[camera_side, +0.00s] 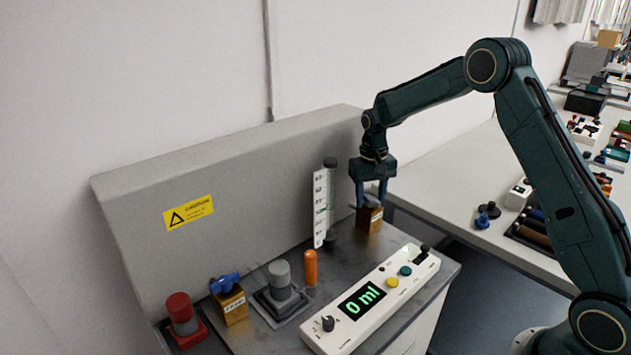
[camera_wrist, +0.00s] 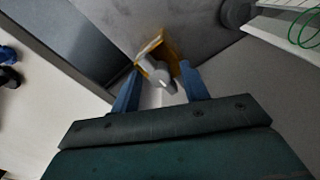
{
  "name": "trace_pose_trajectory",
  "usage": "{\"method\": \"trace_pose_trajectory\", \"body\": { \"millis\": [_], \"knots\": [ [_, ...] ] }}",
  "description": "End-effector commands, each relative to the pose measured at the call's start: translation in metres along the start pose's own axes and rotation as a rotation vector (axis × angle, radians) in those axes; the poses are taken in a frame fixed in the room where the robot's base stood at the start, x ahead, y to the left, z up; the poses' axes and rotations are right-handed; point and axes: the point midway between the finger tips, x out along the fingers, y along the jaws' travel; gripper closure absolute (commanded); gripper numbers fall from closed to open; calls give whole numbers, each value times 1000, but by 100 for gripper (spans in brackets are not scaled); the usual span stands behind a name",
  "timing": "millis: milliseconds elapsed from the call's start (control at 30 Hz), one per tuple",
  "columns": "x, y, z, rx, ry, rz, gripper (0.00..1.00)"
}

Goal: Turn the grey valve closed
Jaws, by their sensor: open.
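The grey valve is a brass block (camera_side: 369,219) with a grey handle, at the far right end of the bench in the side view. In the wrist view its grey handle (camera_wrist: 158,74) lies on the brass block (camera_wrist: 167,46). My gripper (camera_side: 372,205) points down right above the block. Its two blue fingers are apart, one on each side of the handle in the wrist view (camera_wrist: 160,80). Whether a finger touches the handle I cannot tell. In the side view the fingers hide most of the handle.
A dark column with a white scale (camera_side: 320,209) stands just left of the valve. A white panel (camera_side: 365,300) reading "0 ml" lies in front. An orange peg (camera_side: 311,268), grey knob (camera_side: 280,273), blue valve (camera_side: 226,284) and red knob (camera_side: 182,308) stand further left.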

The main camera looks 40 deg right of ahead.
Motion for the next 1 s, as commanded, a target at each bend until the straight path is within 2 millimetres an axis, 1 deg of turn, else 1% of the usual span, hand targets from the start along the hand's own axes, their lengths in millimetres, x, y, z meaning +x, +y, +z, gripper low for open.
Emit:
{"method": "trace_pose_trajectory", "body": {
  "millis": [67,100,267,300,333,667,867,1000],
  "knots": [
    [0,0,0,0,0,0,55],
    [0,0,0,0,0,0,59],
    [0,0,0,0,0,0,90],
    [0,0,0,0,0,0,98],
    [0,0,0,0,0,0,100],
    [-1,0,0,-29,1,1,100],
    [-1,0,0,-106,4,1,100],
    [-1,0,0,-197,7,1,100]
  ]
}}
